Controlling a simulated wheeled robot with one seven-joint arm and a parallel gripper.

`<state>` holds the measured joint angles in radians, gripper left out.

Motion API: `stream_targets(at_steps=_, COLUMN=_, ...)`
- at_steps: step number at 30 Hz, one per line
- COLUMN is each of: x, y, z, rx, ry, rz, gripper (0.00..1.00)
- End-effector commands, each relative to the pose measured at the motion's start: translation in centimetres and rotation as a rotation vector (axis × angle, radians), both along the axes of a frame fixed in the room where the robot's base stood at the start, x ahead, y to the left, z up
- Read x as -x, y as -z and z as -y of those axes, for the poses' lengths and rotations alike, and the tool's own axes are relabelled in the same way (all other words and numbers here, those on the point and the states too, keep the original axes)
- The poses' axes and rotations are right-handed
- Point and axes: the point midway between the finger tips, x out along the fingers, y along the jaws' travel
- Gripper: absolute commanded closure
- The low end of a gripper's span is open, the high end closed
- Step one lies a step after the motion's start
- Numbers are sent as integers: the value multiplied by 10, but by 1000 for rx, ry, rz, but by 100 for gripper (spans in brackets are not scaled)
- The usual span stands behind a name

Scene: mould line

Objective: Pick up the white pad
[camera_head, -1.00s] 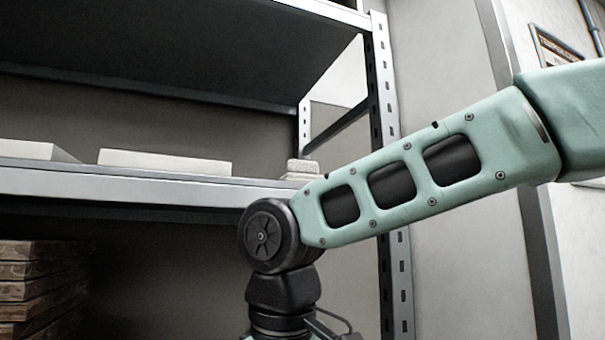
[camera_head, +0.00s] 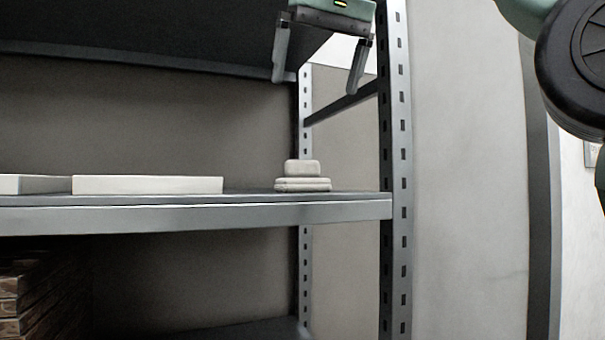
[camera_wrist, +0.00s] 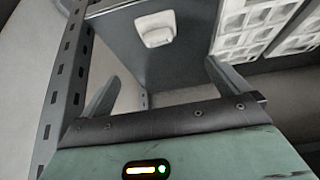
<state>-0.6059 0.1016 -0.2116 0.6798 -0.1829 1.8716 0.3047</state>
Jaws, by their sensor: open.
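The white pad (camera_head: 302,167) is a small rounded block. It lies on top of a wider, flat, off-white layered piece (camera_head: 302,185) near the right end of the shelf. I cannot tell whether the two are one piece. The pad also shows in the wrist view (camera_wrist: 157,36), at the top, beyond my fingers. My gripper (camera_head: 317,84) is open and empty, with its fingers pointing down. It is above the pad and apart from it. In the wrist view my gripper (camera_wrist: 162,78) has its two fingers wide apart.
The grey shelf (camera_head: 200,214) has a front lip and a slotted upright (camera_head: 395,240) right of the pad. White moulded trays (camera_head: 148,185) lie to the left, with a gap between. Another shelf board (camera_head: 150,30) hangs above. Stacked brown slabs (camera_head: 30,310) are below.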

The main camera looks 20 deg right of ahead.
Motion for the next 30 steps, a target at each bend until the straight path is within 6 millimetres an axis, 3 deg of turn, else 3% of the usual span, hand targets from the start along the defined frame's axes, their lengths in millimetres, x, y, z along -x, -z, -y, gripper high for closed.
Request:
stream_targets(at_steps=13, x=-43, y=80, z=0, rx=2, ry=-1, rz=-5, gripper=0)
stream_targets(at_steps=30, x=-73, y=130, z=3, rx=1, ry=-3, rz=-5, gripper=0)
